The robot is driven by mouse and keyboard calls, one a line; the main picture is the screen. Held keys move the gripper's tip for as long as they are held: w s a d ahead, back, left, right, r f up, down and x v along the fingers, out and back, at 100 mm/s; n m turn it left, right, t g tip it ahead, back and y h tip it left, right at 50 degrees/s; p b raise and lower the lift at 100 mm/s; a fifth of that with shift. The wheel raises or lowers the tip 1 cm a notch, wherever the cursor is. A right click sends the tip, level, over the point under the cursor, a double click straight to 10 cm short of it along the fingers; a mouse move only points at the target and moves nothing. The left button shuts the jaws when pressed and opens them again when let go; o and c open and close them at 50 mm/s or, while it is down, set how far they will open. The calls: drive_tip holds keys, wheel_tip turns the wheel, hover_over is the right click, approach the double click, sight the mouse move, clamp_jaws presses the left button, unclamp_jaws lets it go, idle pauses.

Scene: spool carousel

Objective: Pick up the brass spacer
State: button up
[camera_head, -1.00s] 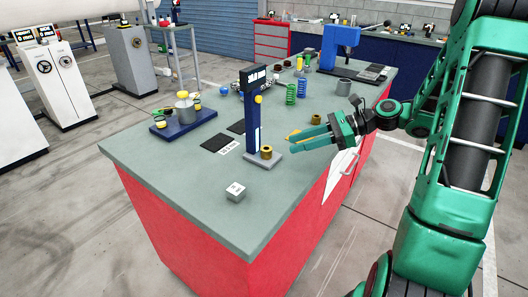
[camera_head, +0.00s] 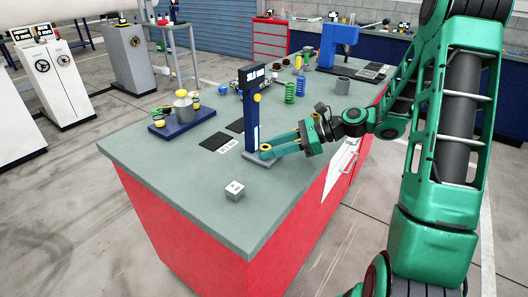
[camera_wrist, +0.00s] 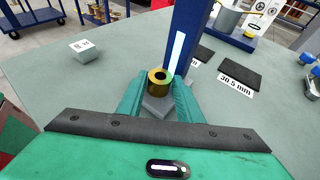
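The brass spacer (camera_wrist: 158,82) is a short gold ring with a dark bore, upright on the grey foot of the blue height gauge (camera_head: 252,122). In the wrist view it sits between the tips of my two green fingers. In the head view the spacer (camera_head: 265,148) is partly covered by my gripper (camera_head: 266,150). My gripper reaches in from the right, low over the bench, with its fingers apart on both sides of the spacer. I cannot tell whether either finger touches it.
The gauge post (camera_wrist: 186,38) rises right behind the spacer. Dark pads (camera_head: 215,141) with a label lie left of the gauge. A small pale block (camera_head: 234,190) stands nearer the front. A blue tray (camera_head: 183,122) stands at the left. The bench's front is mostly clear.

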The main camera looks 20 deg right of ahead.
clamp_jaws()
